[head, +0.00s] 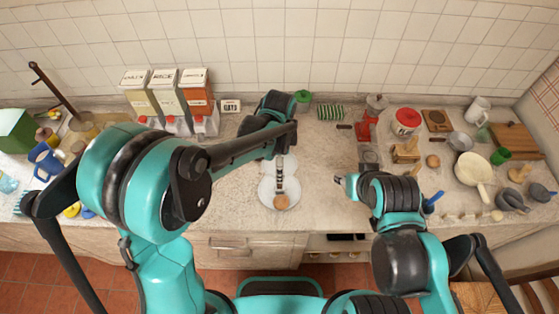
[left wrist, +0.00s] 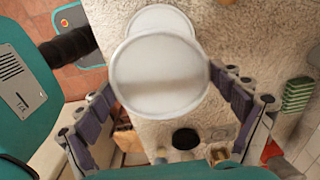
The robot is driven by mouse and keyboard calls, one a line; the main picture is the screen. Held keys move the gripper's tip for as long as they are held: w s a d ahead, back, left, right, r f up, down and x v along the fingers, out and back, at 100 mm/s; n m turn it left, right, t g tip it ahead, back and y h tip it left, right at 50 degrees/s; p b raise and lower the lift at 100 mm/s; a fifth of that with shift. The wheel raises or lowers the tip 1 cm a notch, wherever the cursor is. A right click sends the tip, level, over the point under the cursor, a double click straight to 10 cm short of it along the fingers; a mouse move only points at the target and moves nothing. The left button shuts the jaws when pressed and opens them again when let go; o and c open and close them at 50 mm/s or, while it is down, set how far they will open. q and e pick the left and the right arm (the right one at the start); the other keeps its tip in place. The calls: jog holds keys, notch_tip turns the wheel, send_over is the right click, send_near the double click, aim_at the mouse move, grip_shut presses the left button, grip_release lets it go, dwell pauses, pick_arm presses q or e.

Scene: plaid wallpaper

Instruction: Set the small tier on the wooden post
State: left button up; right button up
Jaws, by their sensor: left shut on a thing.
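In the head view my left gripper (head: 280,158) reaches down over the white round tiers (head: 268,197) at the counter's front middle. In the left wrist view a white round tier (left wrist: 160,78) sits between the two fingers of my left gripper (left wrist: 165,85), which is shut on it. A second white disc (left wrist: 160,17) shows partly behind it. A small round wooden piece (head: 281,202) lies at the front of the white tiers; I cannot tell whether it is the post. My right gripper (head: 342,181) is empty-looking above the counter, right of the tiers; its jaw opening is unclear.
Canisters (head: 168,95) stand at the back left. A green striped block (head: 330,112), a red grinder (head: 367,128) and a red-lidded jar (head: 406,121) stand at the back. Pans and wooden items crowd the right, including a cream pan (head: 473,169). Some counter around the tiers is clear.

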pick_arm(q)
jog(key=shift+d+f+b, duration=0.1)
jog(key=shift+f+b, duration=0.2)
jog(key=shift+f, duration=0.35)
jog(key=shift+f+b, duration=1.65)
jog(key=shift+f, duration=0.15)
jog(key=o, duration=0.9)
notch_tip(320, 180, up, 12)
